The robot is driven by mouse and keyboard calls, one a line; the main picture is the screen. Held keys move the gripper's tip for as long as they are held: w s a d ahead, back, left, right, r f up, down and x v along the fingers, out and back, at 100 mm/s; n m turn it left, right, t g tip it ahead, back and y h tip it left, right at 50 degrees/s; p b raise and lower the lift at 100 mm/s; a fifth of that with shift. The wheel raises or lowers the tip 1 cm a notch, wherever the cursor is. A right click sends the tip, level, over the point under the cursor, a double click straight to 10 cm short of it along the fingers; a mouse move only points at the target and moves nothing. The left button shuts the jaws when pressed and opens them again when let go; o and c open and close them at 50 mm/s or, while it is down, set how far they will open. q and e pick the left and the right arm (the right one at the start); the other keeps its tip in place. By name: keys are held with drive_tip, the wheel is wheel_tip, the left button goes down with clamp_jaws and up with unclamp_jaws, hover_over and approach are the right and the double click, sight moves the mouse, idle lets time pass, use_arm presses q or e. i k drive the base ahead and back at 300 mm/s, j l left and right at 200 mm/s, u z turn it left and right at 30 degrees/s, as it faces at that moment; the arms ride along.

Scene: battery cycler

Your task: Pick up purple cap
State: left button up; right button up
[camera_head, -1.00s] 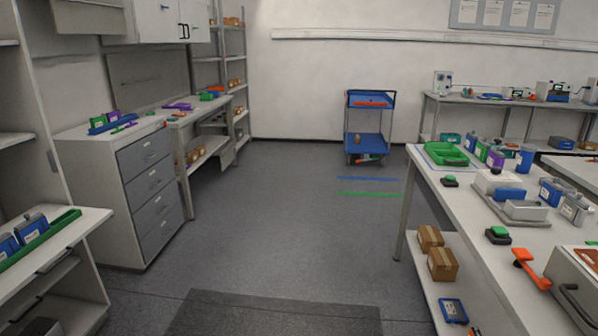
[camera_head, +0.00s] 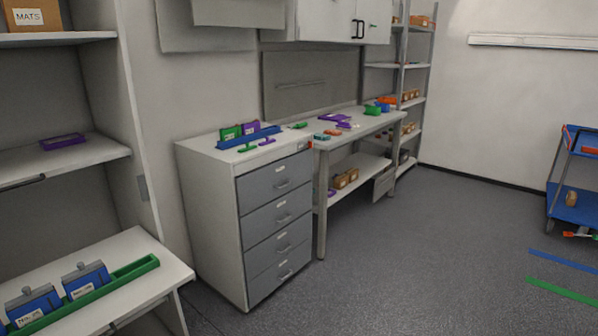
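A small purple piece (camera_head: 267,141), possibly the purple cap, lies on top of the drawer cabinet near its front edge, but it is too small to identify for certain. A similar green piece (camera_head: 247,148) lies to its left. Behind them a purple block (camera_head: 252,127) and a green block (camera_head: 231,132) stand at a blue rack (camera_head: 240,141). Flat purple items (camera_head: 334,117) lie on the bench to the right. Neither of my grippers is in view.
The white cabinet (camera_head: 210,210) with grey drawers stands beside the bench (camera_head: 372,122). At left, a shelf holds a purple tray (camera_head: 62,142), and a lower surface holds blue containers (camera_head: 35,306) and a green tray (camera_head: 125,273). A blue cart (camera_head: 575,205) stands right. The floor between is clear.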

sight(268, 141)
drive_tip(key=i+u, duration=0.3)
drive_tip(key=i, duration=1)
